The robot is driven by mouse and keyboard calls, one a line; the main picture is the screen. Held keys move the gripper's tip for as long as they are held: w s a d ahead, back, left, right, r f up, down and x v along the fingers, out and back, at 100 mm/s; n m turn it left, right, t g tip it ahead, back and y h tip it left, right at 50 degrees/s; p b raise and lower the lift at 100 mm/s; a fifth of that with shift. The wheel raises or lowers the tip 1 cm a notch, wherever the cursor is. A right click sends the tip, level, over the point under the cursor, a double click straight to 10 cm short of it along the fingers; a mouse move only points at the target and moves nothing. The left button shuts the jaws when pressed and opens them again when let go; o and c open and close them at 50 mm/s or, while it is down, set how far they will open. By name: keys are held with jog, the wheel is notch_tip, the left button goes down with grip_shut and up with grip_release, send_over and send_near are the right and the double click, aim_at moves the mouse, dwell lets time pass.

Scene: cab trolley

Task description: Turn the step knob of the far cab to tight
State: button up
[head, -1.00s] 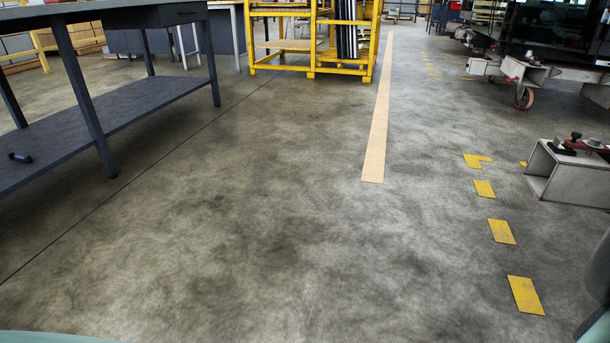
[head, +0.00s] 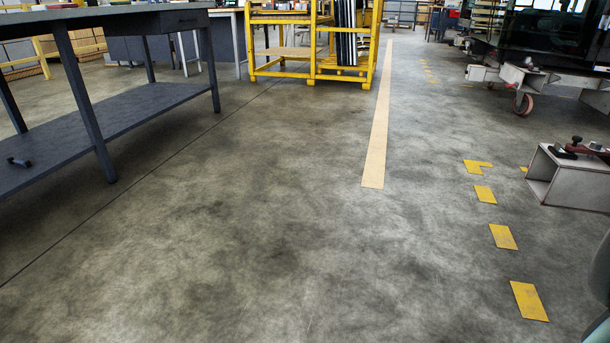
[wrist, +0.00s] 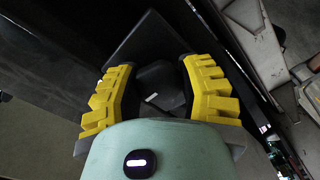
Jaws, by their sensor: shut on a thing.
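In the wrist view, my gripper (wrist: 157,70) has its two yellow ribbed fingers on either side of a dark step knob (wrist: 162,85). The gripper is shut on this knob. A short white mark shows on the knob, slightly tilted. The knob sits in front of a dark panel (wrist: 145,38). Any setting labels around it are not readable. My gripper does not show in the head view. A dark cab on a wheeled trolley (head: 522,76) shows at the upper right of the head view.
A grey workbench (head: 130,95) stands at left, and a yellow rack (head: 310,72) at the back. A grey metal support with a clamp (head: 575,180) stands at right. Yellow floor marks (head: 503,237) run beside it. The middle floor is clear.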

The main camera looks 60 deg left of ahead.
jog(key=shift+f, duration=0.1)
jog(key=o, duration=1.2)
jog(key=v, duration=1.2)
